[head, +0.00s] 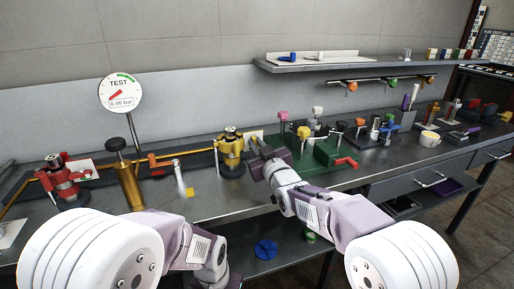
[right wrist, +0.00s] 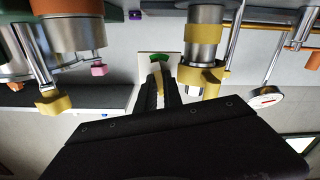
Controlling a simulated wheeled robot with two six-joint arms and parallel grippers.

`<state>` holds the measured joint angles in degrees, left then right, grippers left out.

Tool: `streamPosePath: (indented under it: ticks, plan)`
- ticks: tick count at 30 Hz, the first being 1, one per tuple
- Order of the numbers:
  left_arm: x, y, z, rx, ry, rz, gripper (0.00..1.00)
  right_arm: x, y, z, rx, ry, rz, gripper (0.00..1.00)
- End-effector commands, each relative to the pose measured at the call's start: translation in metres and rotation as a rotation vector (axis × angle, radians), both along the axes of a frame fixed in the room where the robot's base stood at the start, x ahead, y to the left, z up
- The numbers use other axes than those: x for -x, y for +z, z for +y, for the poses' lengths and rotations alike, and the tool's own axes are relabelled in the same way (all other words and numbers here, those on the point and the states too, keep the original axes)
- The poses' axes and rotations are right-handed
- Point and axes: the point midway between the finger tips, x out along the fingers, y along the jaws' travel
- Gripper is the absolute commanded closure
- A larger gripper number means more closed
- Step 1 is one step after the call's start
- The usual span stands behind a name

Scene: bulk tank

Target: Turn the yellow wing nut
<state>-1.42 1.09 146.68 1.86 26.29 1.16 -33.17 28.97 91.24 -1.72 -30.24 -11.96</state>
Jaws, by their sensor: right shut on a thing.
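The yellow valve (head: 230,152) stands on the grey bench, with a white plate (head: 257,136) just to its right. In the right wrist view the yellow wing nut (right wrist: 158,80) shows as a narrow yellow piece in front of the white plate with a green mark (right wrist: 161,57). My right gripper (head: 257,143) reaches in beside the yellow valve; its jaws are shut on the wing nut, which they mostly hide in the head view. In the right wrist view the dark fingers (right wrist: 161,92) sit either side of it. My left arm is at the lower left; its jaws are out of frame.
The yellow valve's body (right wrist: 204,75) is close beside my right fingers. A green block with coloured knobs (head: 318,153) stands to the right. A brass cylinder (head: 127,185), a red valve (head: 63,180) and a test gauge (head: 119,92) are to the left. The bench front is mostly clear.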

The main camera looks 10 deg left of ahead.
Motion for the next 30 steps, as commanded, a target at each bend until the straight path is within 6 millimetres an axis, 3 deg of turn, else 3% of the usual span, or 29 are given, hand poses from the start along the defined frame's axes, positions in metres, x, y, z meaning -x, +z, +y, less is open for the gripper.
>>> streamPosePath:
  ticks: [30]
  plan:
    - [0.0, -0.032, 0.0, 0.0, 0.0, 0.0, 0.64, 0.002, -0.005, 0.003, 0.792, 0.001, -0.534, 1.0]
